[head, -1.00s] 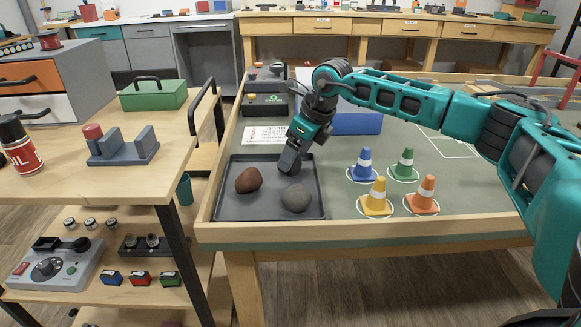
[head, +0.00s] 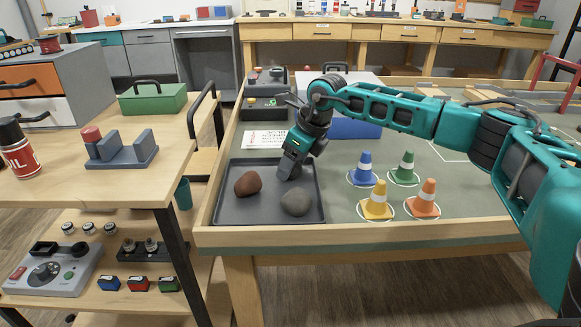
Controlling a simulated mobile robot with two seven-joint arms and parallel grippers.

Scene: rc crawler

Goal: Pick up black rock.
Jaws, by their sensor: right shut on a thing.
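My right gripper (head: 286,172) points down over the back part of the dark tray (head: 228,213). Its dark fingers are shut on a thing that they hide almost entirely. No separate black rock shows clearly, and the dark fingers blend with anything dark between them. I cannot tell whether the held thing touches the tray. A reddish-brown rock (head: 248,183) lies in the tray to the left of the fingers. A grey rock (head: 296,202) lies in front of them. Both are apart from the gripper. My left gripper is not in view.
Blue (head: 363,168), green (head: 405,168), yellow (head: 377,201) and orange (head: 424,198) cones stand right of the tray. The table has a raised wooden rim (head: 390,235).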

